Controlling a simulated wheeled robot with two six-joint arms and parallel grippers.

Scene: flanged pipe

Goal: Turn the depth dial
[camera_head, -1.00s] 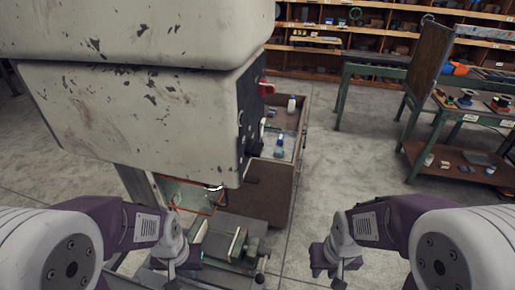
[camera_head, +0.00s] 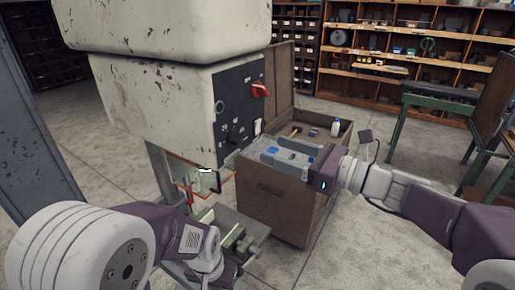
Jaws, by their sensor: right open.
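The black control panel (camera_head: 240,108) is on the side of a worn, pale machine head (camera_head: 160,100). A small dark dial (camera_head: 233,130) with pale marks around it sits low on the panel; its lettering is too small to read, so I cannot confirm it is the depth dial. My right gripper (camera_head: 266,151) is open, its grey fingers pointing left toward the panel, to the right of the dial and apart from it. My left gripper (camera_head: 208,272) is low, below the panel, pointing down; its fingers are not clear.
A red switch (camera_head: 260,90) is at the panel's upper right. A wooden cart (camera_head: 270,203) holding a white bottle (camera_head: 336,127) and small items stands beyond my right gripper. A vise (camera_head: 232,238) is below the head.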

